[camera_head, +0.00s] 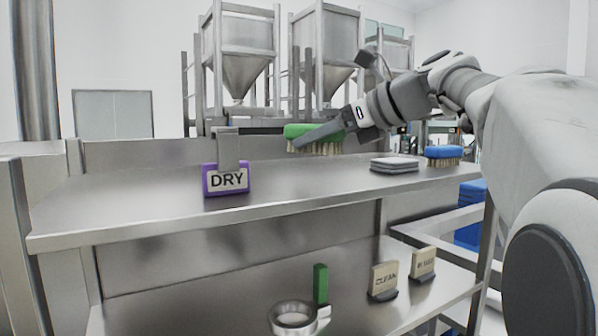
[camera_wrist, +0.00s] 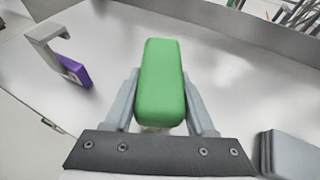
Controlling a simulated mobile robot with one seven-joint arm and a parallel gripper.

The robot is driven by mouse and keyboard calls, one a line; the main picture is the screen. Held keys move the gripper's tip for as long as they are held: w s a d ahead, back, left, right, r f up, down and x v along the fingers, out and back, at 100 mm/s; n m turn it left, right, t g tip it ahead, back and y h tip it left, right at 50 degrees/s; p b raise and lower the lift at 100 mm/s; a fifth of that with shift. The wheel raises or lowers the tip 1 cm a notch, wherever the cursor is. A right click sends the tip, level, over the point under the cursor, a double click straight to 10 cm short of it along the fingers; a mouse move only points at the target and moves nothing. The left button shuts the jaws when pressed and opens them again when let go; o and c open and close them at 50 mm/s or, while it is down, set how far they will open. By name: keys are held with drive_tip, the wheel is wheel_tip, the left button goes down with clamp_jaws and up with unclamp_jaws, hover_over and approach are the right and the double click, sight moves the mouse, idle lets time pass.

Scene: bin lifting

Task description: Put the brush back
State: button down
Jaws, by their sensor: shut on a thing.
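A green brush (camera_head: 316,138) with pale bristles pointing down is held above the upper steel shelf (camera_head: 130,200) in the head view. My gripper (camera_head: 322,134) is shut on it. In the wrist view, the green block of the brush (camera_wrist: 161,82) sits between the two grey fingers of my gripper (camera_wrist: 161,100). A blue brush (camera_head: 443,153) stands bristles down at the right of the shelf.
A stack of grey pads (camera_head: 394,165) lies on the shelf, right of the held brush. CLEAN (camera_head: 383,281) and another sign (camera_head: 423,264) stand on the lower shelf, with a metal ring (camera_head: 292,316) and a green upright piece (camera_head: 320,284). The shelf's middle front is clear.

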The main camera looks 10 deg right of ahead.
sight(308, 182)
drive_tip(key=shift+w+a+f, duration=0.3)
drive_tip(key=shift+a+f, duration=0.15)
drive_tip(key=shift+a, duration=0.3)
drive_tip(key=shift+f, duration=2)
drive_tip(key=shift+f+b, duration=0.2)
drive_tip(key=shift+b, duration=0.15)
drive_tip(key=shift+c, duration=1.1)
unclamp_jaws()
drive_tip(key=shift+r, duration=0.15)
